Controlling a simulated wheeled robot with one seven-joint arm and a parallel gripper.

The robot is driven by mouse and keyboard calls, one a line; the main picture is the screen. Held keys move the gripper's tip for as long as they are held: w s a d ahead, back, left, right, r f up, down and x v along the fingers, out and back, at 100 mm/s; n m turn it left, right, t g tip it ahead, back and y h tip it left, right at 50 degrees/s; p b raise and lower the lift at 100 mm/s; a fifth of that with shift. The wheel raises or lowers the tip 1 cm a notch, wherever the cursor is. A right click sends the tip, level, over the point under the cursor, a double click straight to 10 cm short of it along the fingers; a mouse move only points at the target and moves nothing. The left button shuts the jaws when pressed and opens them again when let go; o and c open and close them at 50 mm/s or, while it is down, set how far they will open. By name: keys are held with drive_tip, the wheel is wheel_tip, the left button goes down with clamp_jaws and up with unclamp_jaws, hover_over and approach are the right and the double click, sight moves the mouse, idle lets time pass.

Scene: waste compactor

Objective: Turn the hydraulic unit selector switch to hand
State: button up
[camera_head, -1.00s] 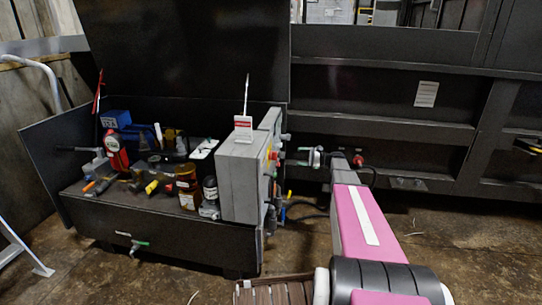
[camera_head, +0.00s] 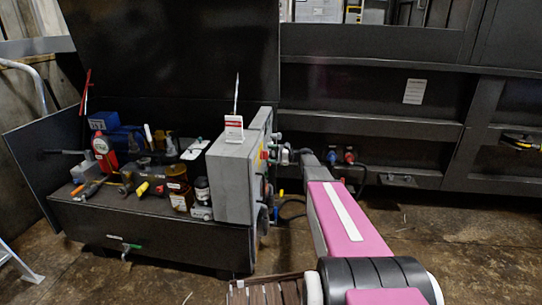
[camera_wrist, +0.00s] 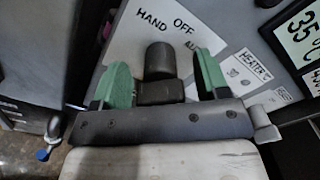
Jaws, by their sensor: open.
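The selector switch (camera_wrist: 159,62) is a dark knob on a white label with the words HAND and OFF and a third word partly hidden by a finger. It is in the middle of the wrist view; where its pointer sits is hard to tell. My gripper (camera_wrist: 163,66) is open, with one green finger on each side of the knob and a visible gap on both sides. In the head view the grey control box (camera_head: 230,185) shows its buttoned face edge-on, and my gripper (camera_head: 283,155) is at that face, too small to show its fingers clearly.
A HEATER label (camera_wrist: 245,72) and a temperature display (camera_wrist: 300,40) are right of the switch. A dark open cabinet (camera_head: 150,235) holds bottles and tools left of the box. A blue and a red connector (camera_head: 349,157) are on the dark wall behind my arm.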

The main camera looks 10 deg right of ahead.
drive_tip(key=c, duration=0.9)
